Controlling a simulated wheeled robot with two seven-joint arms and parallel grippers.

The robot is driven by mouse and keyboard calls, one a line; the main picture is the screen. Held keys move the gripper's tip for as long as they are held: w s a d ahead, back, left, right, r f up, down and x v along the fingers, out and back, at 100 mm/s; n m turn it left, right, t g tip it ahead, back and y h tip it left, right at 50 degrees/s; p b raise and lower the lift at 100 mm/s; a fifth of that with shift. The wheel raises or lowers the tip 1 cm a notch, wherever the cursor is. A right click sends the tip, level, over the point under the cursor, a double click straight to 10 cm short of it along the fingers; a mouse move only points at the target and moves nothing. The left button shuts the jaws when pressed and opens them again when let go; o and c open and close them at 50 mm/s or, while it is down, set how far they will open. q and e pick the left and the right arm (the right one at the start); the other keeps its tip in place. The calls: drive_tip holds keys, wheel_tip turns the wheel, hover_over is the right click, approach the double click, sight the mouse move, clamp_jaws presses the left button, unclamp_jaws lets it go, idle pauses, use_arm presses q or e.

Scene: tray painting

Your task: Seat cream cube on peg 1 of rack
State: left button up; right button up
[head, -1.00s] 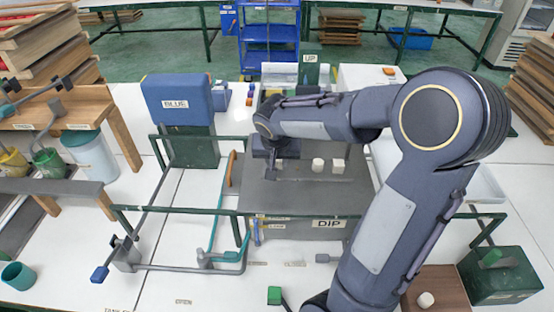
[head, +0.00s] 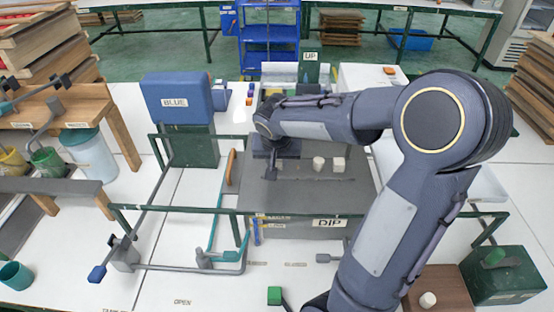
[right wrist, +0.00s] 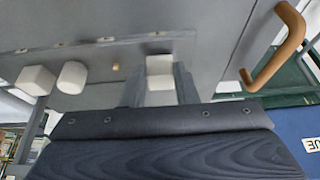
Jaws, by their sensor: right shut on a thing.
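My right gripper (head: 272,170) is over the grey box top in the head view. In the right wrist view its fingers (right wrist: 160,85) are shut on a cream cube (right wrist: 160,66). The low grey rack (right wrist: 100,43) runs just beyond the cube, with small pegs along it. I cannot tell whether the cube touches a peg. In the head view the rack (head: 315,179) shows as a thin bar, and the held cube is hidden. Two other cream pieces, one rounded (head: 318,163) and one cube-like (head: 338,164), stand to the right of the gripper. My left gripper is not in view.
An orange handle (head: 231,167) stands at the left of the grey box top (head: 300,198). A green rail runs along the front, above the DIP label (head: 330,223). The blue pad (head: 177,98) stands at the back left. Another cream piece (head: 427,300) lies on a brown block.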

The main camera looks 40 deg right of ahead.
drive_tip(key=shift+f+b, duration=0.2)
drive_tip(key=shift+b, duration=0.25)
idle(0.4)
drive_tip(key=o, duration=1.6)
wheel_tip(320, 180, up, 6)
drive_tip(key=p, duration=0.3)
drive_tip(key=shift+p, duration=0.4)
